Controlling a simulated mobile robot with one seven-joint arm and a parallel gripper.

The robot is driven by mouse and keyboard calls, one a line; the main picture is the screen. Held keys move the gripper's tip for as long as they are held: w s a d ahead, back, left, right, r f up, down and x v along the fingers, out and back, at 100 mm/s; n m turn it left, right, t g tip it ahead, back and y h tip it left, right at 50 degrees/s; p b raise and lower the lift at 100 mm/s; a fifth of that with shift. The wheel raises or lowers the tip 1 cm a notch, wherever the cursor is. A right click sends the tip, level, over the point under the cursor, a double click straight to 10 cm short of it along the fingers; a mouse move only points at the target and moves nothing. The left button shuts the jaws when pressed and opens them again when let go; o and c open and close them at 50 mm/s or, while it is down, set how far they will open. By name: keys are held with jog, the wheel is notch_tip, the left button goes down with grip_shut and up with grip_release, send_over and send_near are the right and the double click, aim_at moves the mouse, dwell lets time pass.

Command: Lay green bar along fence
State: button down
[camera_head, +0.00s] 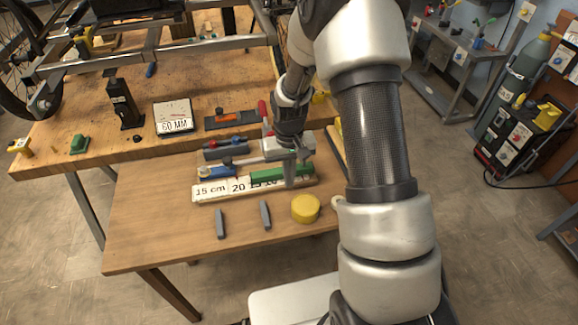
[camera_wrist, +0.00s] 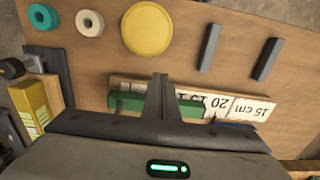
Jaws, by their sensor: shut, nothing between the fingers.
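The green bar (camera_head: 266,178) lies lengthwise behind a pale strip (camera_head: 240,188) printed "15 cm" and "20" on the low wooden table. This strip may be the fence; I cannot tell for sure. In the wrist view the green bar (camera_wrist: 128,104) shows on both sides of my fingers, along the edge of the strip (camera_wrist: 245,106). The fingers hide its middle. My gripper (camera_head: 290,184) is shut and empty, fingers pointing down at the bar. In the wrist view my gripper (camera_wrist: 160,80) crosses in front of bar and strip; I cannot tell whether it touches them.
A yellow disc (camera_head: 305,208) and two grey blocks (camera_head: 220,224) (camera_head: 265,214) lie in front of the strip. A blue piece (camera_head: 207,171) sits by its left end. Teal (camera_wrist: 41,16) and white (camera_wrist: 89,23) rings lie beyond the disc. The table's front left is clear.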

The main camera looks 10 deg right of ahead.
aim_at(274, 174)
notch_tip(274, 174, down, 4)
jog(key=w, duration=0.3)
jog(key=shift+r, duration=0.3)
jog(key=shift+w, duration=0.55)
